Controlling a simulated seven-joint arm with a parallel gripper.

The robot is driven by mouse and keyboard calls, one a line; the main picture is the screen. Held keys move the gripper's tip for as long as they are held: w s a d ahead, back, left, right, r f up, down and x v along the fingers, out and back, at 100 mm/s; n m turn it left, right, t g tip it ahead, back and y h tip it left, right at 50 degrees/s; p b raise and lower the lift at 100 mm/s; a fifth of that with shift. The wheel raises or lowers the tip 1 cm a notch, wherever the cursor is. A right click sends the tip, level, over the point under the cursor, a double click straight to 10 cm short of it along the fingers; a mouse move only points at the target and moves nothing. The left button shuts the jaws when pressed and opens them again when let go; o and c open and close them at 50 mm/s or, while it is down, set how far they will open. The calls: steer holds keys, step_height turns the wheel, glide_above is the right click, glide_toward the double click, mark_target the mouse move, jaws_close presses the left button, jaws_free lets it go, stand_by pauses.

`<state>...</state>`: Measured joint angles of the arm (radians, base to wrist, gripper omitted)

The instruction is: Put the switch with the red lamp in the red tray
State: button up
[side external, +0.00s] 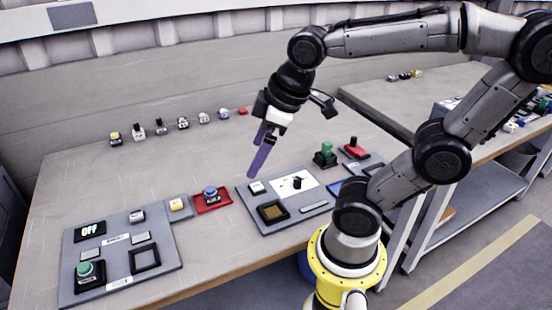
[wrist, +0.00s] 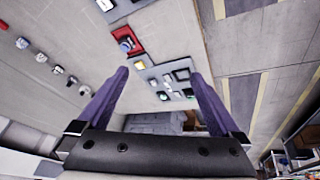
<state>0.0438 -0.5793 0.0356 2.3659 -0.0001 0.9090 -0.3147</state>
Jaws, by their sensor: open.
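The red tray (side external: 212,198) lies on the bench between two grey panels, with a blue-topped round part on it. It also shows in the wrist view (wrist: 124,34). I cannot tell which switch has the red lamp. Small switches (side external: 183,123) stand in a row along the back of the bench, and the row shows at left in the wrist view (wrist: 57,69). A small red part (side external: 243,111) is at its right end. My gripper (side external: 257,154) is open and empty, above the bench. Its purple fingers are spread in the wrist view (wrist: 160,76).
The left panel (side external: 119,250) has an OFF display, a green button and a black square frame. The middle panel (side external: 290,219) carries a white plate and a dark square recess. A green part (side external: 325,154) and a red part (side external: 355,151) stand right of it. The bench's middle is clear.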

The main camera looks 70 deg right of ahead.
steer(key=s+m, duration=0.2)
steer(key=s+a+f+m, duration=0.1)
steer(key=s, duration=0.1)
steer(key=shift+t, duration=0.4)
stand_by(0.9)
